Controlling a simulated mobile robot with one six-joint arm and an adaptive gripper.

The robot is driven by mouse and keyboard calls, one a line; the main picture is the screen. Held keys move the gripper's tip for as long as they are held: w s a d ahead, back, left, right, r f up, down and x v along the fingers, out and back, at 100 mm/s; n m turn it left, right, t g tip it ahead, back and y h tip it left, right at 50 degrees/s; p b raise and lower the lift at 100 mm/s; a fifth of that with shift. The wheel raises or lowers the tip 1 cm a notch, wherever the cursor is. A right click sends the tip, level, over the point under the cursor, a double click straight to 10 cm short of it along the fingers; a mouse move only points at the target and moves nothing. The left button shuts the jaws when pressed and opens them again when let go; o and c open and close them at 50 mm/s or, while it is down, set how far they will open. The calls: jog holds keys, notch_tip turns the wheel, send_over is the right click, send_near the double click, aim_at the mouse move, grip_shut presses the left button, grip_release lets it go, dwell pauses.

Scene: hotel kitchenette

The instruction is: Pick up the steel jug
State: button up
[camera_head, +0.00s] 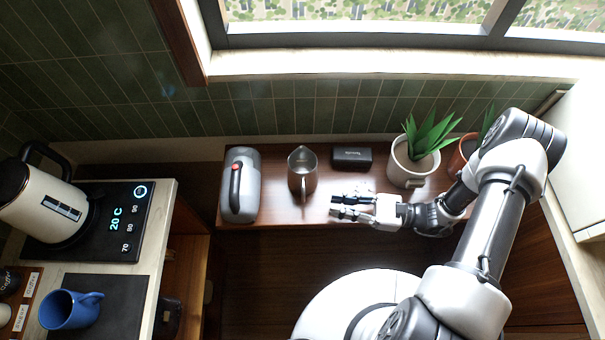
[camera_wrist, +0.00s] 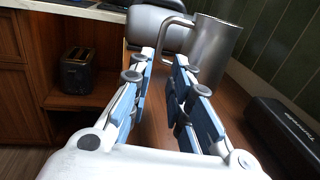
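The steel jug (camera_head: 302,171) stands upright on the wooden shelf (camera_head: 270,207) below the window, with its handle toward the front. In the wrist view the jug (camera_wrist: 214,50) is ahead of the fingers, its handle at the left side. My gripper (camera_head: 338,206) is to the right of the jug and a little nearer the front. In the wrist view my gripper (camera_wrist: 160,85) is open, with its blue-padded fingers apart and nothing between them. The jug is beyond the fingertips, and I see no contact.
A grey appliance (camera_head: 240,185) stands left of the jug. A black box (camera_head: 351,158) lies behind my gripper, and a potted plant (camera_head: 413,165) stands to the right. A kettle (camera_head: 45,205) and blue mug (camera_head: 70,309) are on the left counter. The shelf front is clear.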

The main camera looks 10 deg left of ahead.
aim_at(304, 203)
jog(key=a, duration=0.4)
jog(key=shift+s+a, duration=0.1)
jog(key=shift+a, duration=0.25)
jog(key=a, duration=0.5)
jog(key=shift+s+a+r+b, duration=0.2)
jog(key=shift+r+b, duration=0.1)
jog(key=shift+b, duration=0.1)
jog(key=shift+d, duration=0.1)
jog(key=shift+c, duration=0.3)
grip_shut()
